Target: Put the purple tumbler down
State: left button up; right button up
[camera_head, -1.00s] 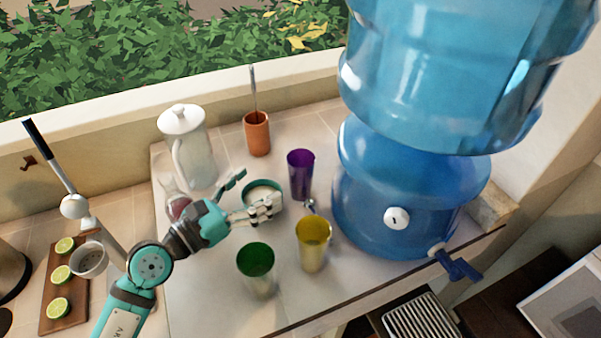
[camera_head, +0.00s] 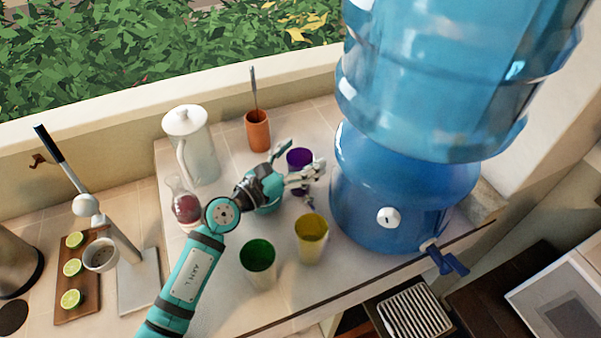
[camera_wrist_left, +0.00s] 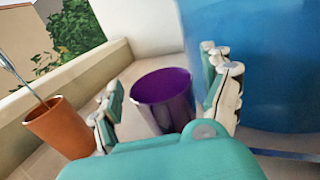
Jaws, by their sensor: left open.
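The purple tumbler (camera_head: 297,159) stands upright on the counter between the orange cup and the blue water dispenser. My left gripper (camera_head: 300,162) is open, with its fingers at the tumbler in the head view, partly covering its body. In the left wrist view the tumbler (camera_wrist_left: 163,97) shows between the two spread fingers of the left gripper (camera_wrist_left: 165,95), slightly beyond them. Gaps show on both sides of it, so the fingers look apart from it. Its base is hidden by the gripper's palm. My right gripper is not in view.
A yellow tumbler (camera_head: 311,240) and a green tumbler (camera_head: 258,264) stand in front. The blue water dispenser (camera_head: 400,190) is close on the right. The orange cup (camera_head: 257,131), white pitcher (camera_head: 198,150) and carafe (camera_head: 186,207) stand left and behind.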

pick_arm(q)
jog(key=shift+s+a, duration=0.1)
jog(key=shift+c, duration=1.3)
jog(key=c, duration=1.4)
grip_shut()
jog(key=shift+r, duration=0.15)
